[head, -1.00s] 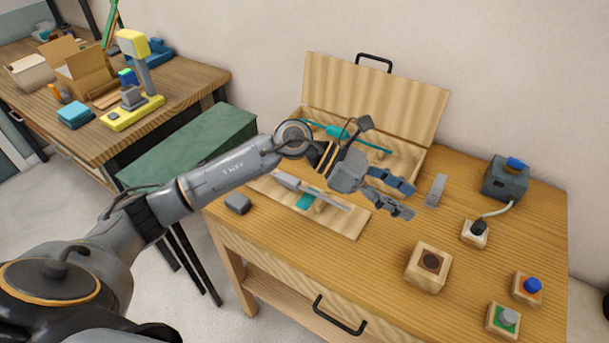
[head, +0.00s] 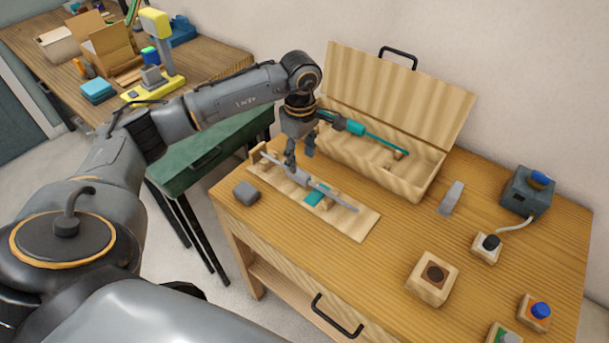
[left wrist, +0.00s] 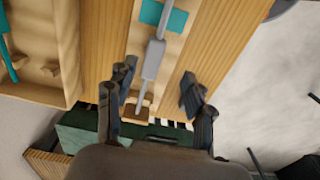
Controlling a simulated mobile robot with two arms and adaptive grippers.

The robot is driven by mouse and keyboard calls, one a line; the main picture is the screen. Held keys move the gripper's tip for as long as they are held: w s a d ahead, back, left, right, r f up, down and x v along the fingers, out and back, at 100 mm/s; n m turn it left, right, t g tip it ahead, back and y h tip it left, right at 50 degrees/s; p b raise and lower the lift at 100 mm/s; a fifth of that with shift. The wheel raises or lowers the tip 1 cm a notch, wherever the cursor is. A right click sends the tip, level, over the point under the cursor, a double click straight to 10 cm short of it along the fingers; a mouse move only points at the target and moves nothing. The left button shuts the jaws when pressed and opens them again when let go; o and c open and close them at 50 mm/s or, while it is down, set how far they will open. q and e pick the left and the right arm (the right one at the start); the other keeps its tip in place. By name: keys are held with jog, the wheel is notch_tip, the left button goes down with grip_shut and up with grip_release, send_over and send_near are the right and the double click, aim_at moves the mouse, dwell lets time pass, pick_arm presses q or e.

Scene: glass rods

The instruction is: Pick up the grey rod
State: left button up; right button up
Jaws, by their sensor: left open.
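The grey rod (head: 338,200), with a thicker light grey sleeve, lies on a flat wooden board (head: 360,223) at the table's left front. It also shows in the left wrist view (left wrist: 153,60), running up between the fingers, its lower end by a small wooden support (left wrist: 136,108). My right gripper is out of view.
An open wooden case (head: 415,180) holding a teal rod (head: 378,140) stands just behind the board. A grey block (head: 246,193) lies left of the board. The table between is mostly clear.

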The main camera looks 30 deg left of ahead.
aim_at(304, 175)
pick_arm(q)
jog(key=shift+d+f, duration=0.1)
jog(key=shift+f, duration=0.7)
jog(key=f+p, duration=0.1)
jog(key=f, duration=0.2)
jog(key=f+p, duration=0.1)
jog(key=f, duration=0.1)
jog(key=shift+w+d+p, duration=0.2)
jog(key=shift+w+p, duration=0.15)
jog(key=shift+w, duration=0.05)
jog(key=shift+f, duration=0.2)
grip_shut()
